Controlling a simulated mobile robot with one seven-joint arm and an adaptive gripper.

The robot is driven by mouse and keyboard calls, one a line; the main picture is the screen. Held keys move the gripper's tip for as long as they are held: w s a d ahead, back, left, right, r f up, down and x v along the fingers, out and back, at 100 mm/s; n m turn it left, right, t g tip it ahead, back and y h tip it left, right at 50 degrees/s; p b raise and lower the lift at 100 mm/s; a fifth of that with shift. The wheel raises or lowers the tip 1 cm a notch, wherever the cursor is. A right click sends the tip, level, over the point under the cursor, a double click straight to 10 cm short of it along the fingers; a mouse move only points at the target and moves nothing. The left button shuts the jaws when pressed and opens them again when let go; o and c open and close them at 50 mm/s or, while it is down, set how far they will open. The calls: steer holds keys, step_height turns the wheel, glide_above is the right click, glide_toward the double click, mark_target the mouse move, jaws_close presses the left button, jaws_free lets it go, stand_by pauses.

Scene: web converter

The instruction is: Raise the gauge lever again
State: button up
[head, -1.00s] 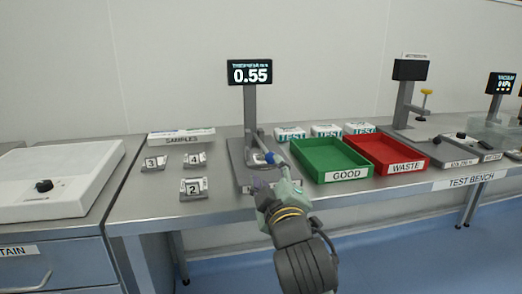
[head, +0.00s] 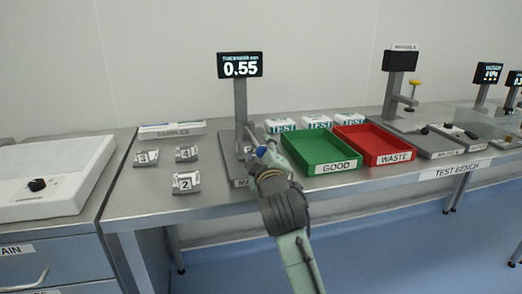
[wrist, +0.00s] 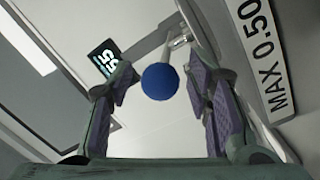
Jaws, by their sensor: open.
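The thickness gauge has a dark display (head: 240,65) reading 0.55 on a grey post (head: 240,103). Its lever ends in a blue ball knob (head: 260,152). In the wrist view the knob (wrist: 161,82) sits between my two fingers, with a gap on each side. The lever's thin rod (wrist: 173,48) runs up from it to a metal fitting. My gripper (wrist: 160,95) is open around the knob; in the head view my gripper (head: 265,165) is at the gauge's front and hides part of its base (head: 229,160). Whether a sample lies on the gauge is hidden.
Right of the gauge stand the green GOOD tray (head: 320,153) and the red WASTE tray (head: 375,146), both empty. Several numbered samples, such as sample 2 (head: 186,182), lie to the left. A MAX 0.50 label (wrist: 262,45) is on the gauge base.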

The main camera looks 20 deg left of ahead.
jaws_close()
stand_by(0.6)
